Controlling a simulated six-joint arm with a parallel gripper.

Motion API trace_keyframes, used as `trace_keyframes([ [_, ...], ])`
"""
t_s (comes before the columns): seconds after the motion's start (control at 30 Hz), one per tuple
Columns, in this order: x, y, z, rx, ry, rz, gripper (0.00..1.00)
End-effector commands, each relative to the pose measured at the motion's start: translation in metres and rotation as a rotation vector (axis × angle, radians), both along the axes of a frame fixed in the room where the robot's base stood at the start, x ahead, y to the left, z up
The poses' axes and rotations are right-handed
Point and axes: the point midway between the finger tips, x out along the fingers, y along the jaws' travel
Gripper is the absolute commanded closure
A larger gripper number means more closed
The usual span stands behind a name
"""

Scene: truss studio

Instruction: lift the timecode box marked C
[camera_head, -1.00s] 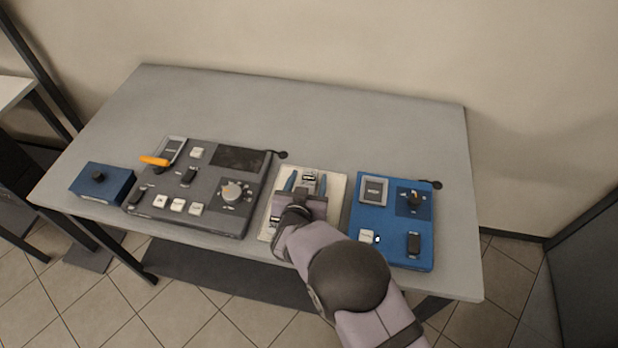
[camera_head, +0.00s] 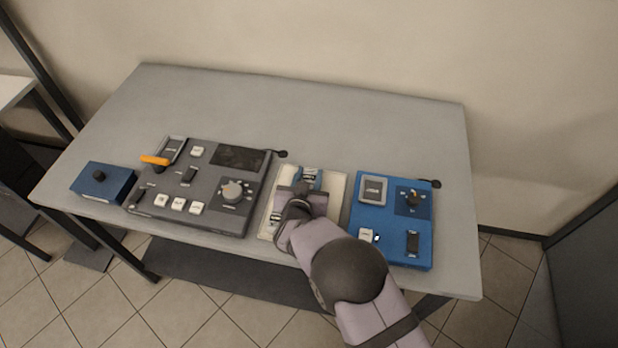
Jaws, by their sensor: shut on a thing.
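A cream board (camera_head: 338,200) lies on the table between the grey console and the blue panel. A small dark box with a white label (camera_head: 310,171) is near its far edge. My gripper (camera_head: 309,180) is over the board with its blue fingers shut on this box. I cannot read the letter on it, nor tell whether it is clear of the board. Another small labelled thing (camera_head: 275,219) is at the board's left front. My wrist and arm hide much of the board's middle and front.
The grey console (camera_head: 212,165) with knobs, buttons and an orange-handled lever (camera_head: 155,160) is close on the left. The blue panel (camera_head: 385,250) is close on the right. A small blue box (camera_head: 103,182) is at far left. The table's back (camera_head: 300,110) is clear.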

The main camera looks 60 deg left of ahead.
Motion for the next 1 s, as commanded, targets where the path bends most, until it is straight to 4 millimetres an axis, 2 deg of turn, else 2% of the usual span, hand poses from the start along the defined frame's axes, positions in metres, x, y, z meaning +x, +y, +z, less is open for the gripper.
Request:
trace_keyframes([
  [0.27,0.0,0.001,0.016,0.003,-0.001,0.001,0.91],
  [0.8,0.0,0.0,0.09,0.003,0.0,0.0,0.91],
  [1.0,0.0,0.0,0.1,0.001,0.0,0.0,0.91],
])
